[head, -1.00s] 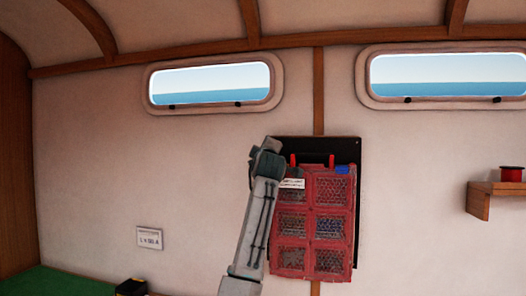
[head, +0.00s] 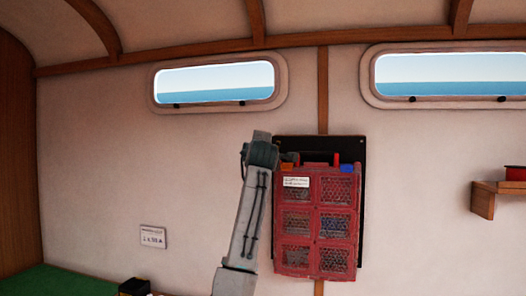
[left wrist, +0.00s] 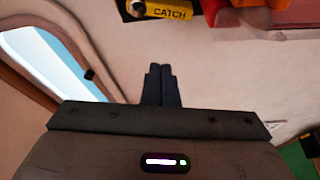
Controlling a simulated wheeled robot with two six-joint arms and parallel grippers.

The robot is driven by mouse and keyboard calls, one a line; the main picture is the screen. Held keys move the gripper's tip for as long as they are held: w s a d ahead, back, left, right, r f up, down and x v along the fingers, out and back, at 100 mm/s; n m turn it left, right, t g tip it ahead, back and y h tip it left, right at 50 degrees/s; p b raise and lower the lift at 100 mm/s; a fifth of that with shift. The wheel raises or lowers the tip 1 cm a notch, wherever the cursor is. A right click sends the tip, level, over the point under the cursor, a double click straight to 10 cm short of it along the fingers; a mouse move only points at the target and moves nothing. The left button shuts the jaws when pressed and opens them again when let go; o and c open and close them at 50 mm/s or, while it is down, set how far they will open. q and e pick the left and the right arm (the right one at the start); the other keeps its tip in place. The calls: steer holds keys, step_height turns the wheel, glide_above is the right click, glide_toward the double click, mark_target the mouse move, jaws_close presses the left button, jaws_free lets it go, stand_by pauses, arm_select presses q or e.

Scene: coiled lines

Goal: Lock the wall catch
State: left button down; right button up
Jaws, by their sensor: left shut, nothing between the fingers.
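A red case (head: 316,225) with mesh-fronted compartments hangs on a black wall board (head: 361,200). An orange tab (head: 287,168), a short red upright (head: 336,158) and a blue tab (head: 346,169) show along its top. In the left wrist view, a yellow label (left wrist: 168,12) reading CATCH lies at the top edge, with a round metal part at its left end. My left gripper (left wrist: 161,70) is shut and empty, its fingertips apart from the label. In the head view my left arm stands left of the case; its fingertips are hard to make out. My right gripper is out of view.
Two windows (head: 215,83) sit above. A wooden shelf (head: 484,198) with a red spool (head: 515,173) is at the right. A small wall plaque (head: 153,237) and a green surface (head: 60,283) are at lower left.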

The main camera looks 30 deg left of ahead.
arm_select(q)
steer(key=b+v, duration=0.2)
steer(key=v, duration=0.6)
steer(key=shift+d+f+b, duration=0.25)
steer(key=shift+b, duration=0.05)
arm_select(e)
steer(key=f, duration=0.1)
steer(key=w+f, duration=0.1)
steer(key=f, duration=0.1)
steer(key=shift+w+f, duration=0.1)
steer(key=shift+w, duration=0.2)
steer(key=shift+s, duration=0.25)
